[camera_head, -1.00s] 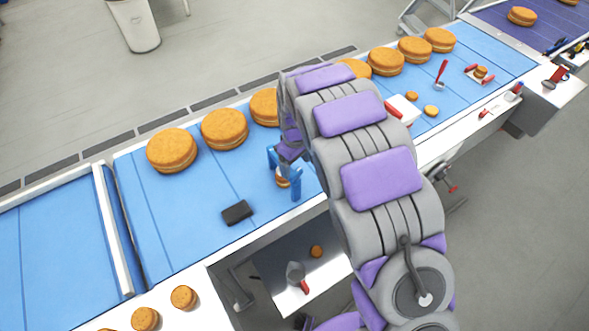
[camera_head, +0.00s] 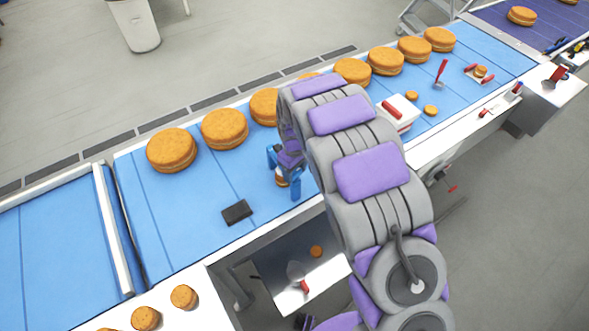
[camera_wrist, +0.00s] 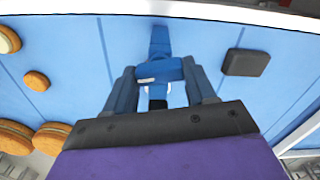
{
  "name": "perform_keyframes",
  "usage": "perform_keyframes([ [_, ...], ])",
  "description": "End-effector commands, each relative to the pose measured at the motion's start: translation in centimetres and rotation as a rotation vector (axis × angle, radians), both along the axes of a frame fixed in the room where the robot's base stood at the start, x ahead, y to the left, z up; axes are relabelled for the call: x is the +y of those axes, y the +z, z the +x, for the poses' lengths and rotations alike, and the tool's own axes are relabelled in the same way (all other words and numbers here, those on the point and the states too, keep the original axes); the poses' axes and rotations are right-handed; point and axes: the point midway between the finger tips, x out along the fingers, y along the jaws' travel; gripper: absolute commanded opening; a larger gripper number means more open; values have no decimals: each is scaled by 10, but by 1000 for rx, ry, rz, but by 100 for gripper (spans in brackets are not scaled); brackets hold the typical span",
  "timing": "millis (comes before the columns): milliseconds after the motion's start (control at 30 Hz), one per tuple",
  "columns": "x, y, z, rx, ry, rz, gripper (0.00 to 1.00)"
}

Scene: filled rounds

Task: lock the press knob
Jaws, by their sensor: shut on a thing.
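The blue press (camera_head: 296,186) stands on the blue belt, its two posts on either side of a small round sandwich (camera_head: 281,181). My gripper (camera_head: 286,163) is over the middle of the press, between the posts. In the wrist view, its two fingers are shut on the blue press knob (camera_wrist: 158,71), which has a white mark on its side. A blue part of the press (camera_wrist: 160,40) runs upward in the picture beyond the knob. My gripper hides much of the press top. I cannot tell whether the knob is turned to a locked position.
A black pad (camera_head: 237,212) lies left of the press. Large round sandwiches (camera_head: 225,129) line the far side of the belt. A white box with a red handle (camera_head: 397,114) stands right of my arm. The belt left of the pad is clear.

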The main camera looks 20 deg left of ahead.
Motion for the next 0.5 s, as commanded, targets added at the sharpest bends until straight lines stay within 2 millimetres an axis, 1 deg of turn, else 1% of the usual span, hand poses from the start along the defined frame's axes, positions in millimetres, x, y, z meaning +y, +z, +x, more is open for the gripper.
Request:
perform_keyframes([
  [33,0,0,1,-1,0,0,44],
  [233,0,0,1,-1,0,0,25],
  [367,0,0,1,-2,-24,-1,25],
  [500,0,-1,1,-3,-127,-2,25],
])
